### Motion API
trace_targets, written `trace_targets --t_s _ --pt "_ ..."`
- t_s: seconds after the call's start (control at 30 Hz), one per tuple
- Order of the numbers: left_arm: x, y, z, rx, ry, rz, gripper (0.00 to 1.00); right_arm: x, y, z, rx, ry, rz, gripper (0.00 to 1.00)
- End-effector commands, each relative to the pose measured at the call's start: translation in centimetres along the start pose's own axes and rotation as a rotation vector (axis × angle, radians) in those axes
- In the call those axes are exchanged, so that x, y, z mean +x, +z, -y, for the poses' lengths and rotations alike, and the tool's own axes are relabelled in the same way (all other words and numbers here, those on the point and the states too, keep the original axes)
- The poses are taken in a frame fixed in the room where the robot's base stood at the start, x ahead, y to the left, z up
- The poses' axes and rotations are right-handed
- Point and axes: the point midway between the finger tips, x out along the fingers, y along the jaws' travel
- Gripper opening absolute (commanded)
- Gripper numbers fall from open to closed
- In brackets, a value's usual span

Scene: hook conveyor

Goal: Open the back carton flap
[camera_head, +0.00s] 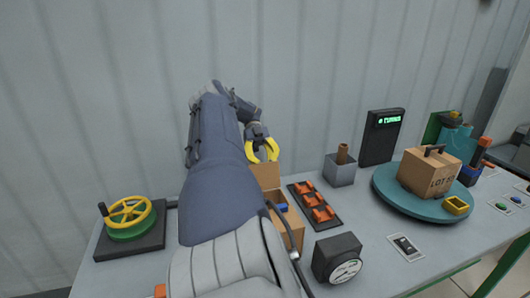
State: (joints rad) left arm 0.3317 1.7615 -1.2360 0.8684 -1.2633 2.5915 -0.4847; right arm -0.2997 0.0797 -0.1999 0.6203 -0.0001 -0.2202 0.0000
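A brown cardboard carton (291,222) stands on the table, its left part hidden behind my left arm. A cardboard flap (266,175) stands up at its back edge. A blue item shows inside the carton. My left gripper (262,152) has yellow fingers spread apart with a gap between them. It is just above the top of the back flap in the picture; I cannot tell whether it touches it. Nothing shows between the fingers. My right gripper is not in view.
A rack with orange clips (317,205) and a gauge (338,258) are right of the carton. A grey holder (340,171) stands behind. A teal turntable (385,191) bears a closed box (425,177). A yellow handwheel (131,212) is at left.

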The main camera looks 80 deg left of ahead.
Motion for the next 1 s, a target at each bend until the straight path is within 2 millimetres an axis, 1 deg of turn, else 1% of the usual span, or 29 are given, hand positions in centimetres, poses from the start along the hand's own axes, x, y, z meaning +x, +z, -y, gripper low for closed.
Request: trace_targets --t_s 0.03,0.2,0.23,0.47,0.57,0.67,1.0 --pt "0.7 0.6 -0.3 -0.005 0.019 -0.004 0.36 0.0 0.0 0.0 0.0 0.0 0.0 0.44" --pt "0.6 0.5 -0.2 -0.004 0.015 -0.004 0.56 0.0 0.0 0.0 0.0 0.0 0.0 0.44" --pt "0.5 0.5 -0.2 -0.003 0.014 -0.003 0.58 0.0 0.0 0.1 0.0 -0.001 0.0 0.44" --pt "0.3 0.3 -0.1 -0.002 0.008 -0.002 0.58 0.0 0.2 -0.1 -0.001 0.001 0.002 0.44" --pt "0.0 -0.2 -0.1 -0.001 0.007 -0.001 0.58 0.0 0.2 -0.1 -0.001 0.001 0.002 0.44" --pt "-0.5 -1.0 -0.1 -0.002 0.007 0.0 0.58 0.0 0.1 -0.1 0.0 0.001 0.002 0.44" --pt "-3.1 -5.7 -0.2 -0.003 0.009 0.0 0.58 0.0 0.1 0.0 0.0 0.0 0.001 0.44"
